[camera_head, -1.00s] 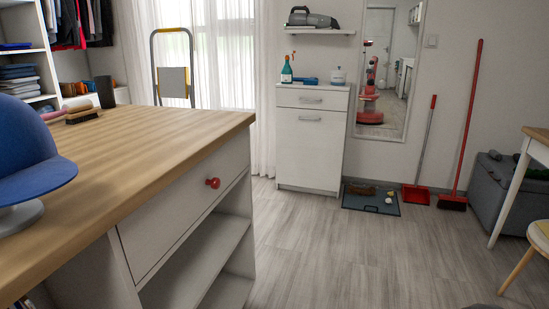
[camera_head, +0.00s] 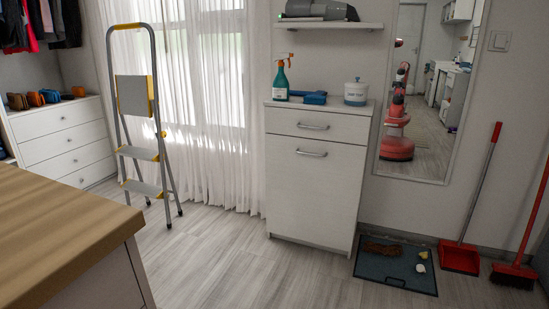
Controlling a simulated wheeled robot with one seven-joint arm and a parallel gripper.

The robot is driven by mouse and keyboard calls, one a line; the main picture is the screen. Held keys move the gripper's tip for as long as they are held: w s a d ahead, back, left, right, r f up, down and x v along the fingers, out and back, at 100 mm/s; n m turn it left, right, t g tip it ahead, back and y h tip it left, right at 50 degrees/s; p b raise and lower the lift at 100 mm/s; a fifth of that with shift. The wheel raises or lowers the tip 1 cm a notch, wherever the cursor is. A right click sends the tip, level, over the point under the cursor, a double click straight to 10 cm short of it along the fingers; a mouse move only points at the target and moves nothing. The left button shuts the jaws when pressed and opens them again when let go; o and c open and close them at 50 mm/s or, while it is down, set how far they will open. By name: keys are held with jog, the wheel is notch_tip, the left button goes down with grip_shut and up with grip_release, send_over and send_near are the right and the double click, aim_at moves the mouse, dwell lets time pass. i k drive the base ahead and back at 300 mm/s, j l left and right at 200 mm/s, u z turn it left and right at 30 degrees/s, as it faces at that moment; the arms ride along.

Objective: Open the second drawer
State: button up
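A narrow white cabinet (camera_head: 313,175) stands against the back wall in the middle of the view. Its shallow top drawer (camera_head: 316,124) and the taller front below it (camera_head: 308,185) each have a silver bar handle, and both are shut. A low white chest of drawers (camera_head: 70,145) stands at the far left with several shut drawers and small knobs. The frames do not show which unit holds the second drawer. My gripper is not in view, so its state is hidden.
A wood-topped counter (camera_head: 60,235) fills the near left. A stepladder (camera_head: 143,125) stands by the curtained window. The floor before the cabinet is clear.

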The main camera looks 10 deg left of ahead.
aim_at(33, 151)
jog(key=i+j+u, duration=0.2)
jog(key=i+u, duration=0.2)
jog(key=i, duration=0.15)
jog(key=i+u, duration=0.35)
jog(key=i, duration=0.15)
jog(key=i+l+u, duration=0.1)
jog(key=i+u, duration=0.3)
jog(key=i, duration=0.15)
jog(key=i+l+u, duration=0.4)
jog(key=i+j+u, duration=0.25)
jog(key=i+u, duration=0.15)
jog(key=i, duration=0.6)
jog(key=i+l+u, duration=0.1)
jog(key=i+u, duration=0.3)
jog(key=i, duration=0.65)
jog(key=i+j+z, duration=0.15)
jog(key=i, duration=0.75)
jog(key=i+j, duration=0.3)
jog(key=i, duration=0.2)
jog(key=i+j+z, duration=0.1)
jog(key=i+j, duration=0.15)
jog(key=i, duration=0.25)
jog(key=i+j, duration=0.3)
jog(key=i, duration=0.15)
jog(key=i+j, duration=0.35)
jog(key=i, duration=0.15)
jog(key=l+z, duration=0.05)
